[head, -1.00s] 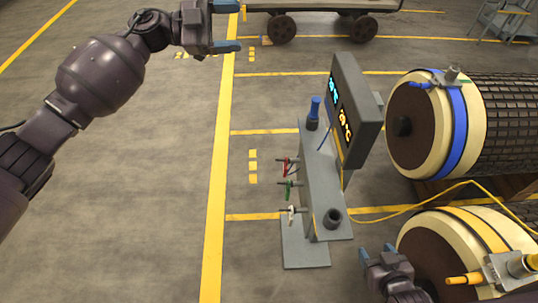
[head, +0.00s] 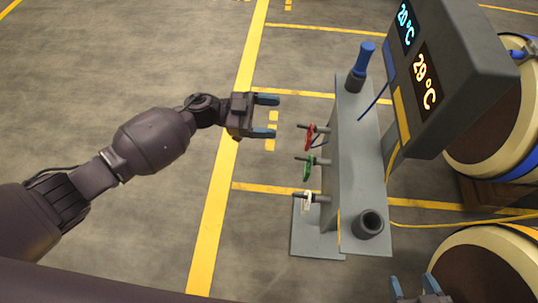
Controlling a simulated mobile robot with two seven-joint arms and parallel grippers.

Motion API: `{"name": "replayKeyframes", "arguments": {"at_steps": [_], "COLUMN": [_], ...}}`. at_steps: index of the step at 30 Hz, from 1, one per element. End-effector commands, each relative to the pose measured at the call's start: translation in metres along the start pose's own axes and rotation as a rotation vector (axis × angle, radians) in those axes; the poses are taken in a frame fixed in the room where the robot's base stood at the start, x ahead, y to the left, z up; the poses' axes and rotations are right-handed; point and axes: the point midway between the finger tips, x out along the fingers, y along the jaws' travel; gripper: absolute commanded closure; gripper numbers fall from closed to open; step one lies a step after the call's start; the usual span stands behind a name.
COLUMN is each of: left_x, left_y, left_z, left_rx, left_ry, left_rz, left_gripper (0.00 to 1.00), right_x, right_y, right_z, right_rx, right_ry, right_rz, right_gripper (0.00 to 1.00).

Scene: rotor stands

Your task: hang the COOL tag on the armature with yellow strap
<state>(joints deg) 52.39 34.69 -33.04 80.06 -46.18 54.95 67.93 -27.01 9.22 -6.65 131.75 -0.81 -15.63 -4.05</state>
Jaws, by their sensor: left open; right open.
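Three small tags hang on pegs on the left side of a grey stand: a red tag (head: 310,135), a green tag (head: 308,168) and a white tag (head: 307,201). I cannot read their lettering, so I cannot tell which says COOL. My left gripper (head: 266,115) is open and empty, just left of and slightly above the red tag, apart from it. The armature with yellow strap (head: 475,270) is at the lower right, cut off by the frame; only a bit of strap shows. My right gripper (head: 415,287) is open at the bottom edge, left of that armature.
The grey stand (head: 358,195) carries a display box (head: 455,75) reading 20 °C and 29 °C. A blue-handled probe (head: 362,62) stands in its holder; the front holder (head: 369,223) looks empty. A yellow cable (head: 430,225) runs right. A blue-strapped armature (head: 490,130) is behind. The left floor is clear.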

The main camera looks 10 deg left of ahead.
Motion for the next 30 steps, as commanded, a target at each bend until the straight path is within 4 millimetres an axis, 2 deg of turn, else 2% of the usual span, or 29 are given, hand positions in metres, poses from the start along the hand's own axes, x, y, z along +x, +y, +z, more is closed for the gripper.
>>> {"name": "replayKeyframes", "arguments": {"at_steps": [1, 3, 6, 9, 12, 17, 30], "left_x": [0.0, 0.0, 0.0, 0.0, 0.0, 0.004, 0.051], "left_y": [0.025, 0.041, 0.061, 0.073, 0.078, 0.078, 0.079], "left_z": [0.052, 0.082, 0.115, 0.134, 0.142, 0.142, 0.142], "left_rx": [-0.073, -0.117, -0.166, -0.196, -0.208, -0.208, -0.209], "left_ry": [0.0, 0.0, 0.0, 0.0, 0.001, 0.001, 0.003], "left_rz": [0.0, 0.0, 0.0, 0.0, 0.0, 0.001, 0.001], "left_gripper": [0.23, 0.23, 0.23, 0.23, 0.23, 0.23, 0.23], "right_x": [0.005, 0.009, 0.013, 0.016, 0.017, 0.018, 0.018], "right_y": [-0.005, -0.007, -0.01, -0.011, -0.011, -0.011, -0.01], "right_z": [0.021, 0.026, 0.03, 0.03, 0.029, 0.026, 0.028], "right_rx": [-0.005, -0.012, -0.021, -0.028, -0.033, -0.034, -0.021], "right_ry": [-0.035, -0.039, -0.037, -0.03, -0.023, -0.014, 0.005], "right_rz": [-0.012, -0.018, -0.023, -0.026, -0.027, -0.026, -0.022], "right_gripper": [0.41, 0.41, 0.41, 0.41, 0.41, 0.41, 0.41]}}
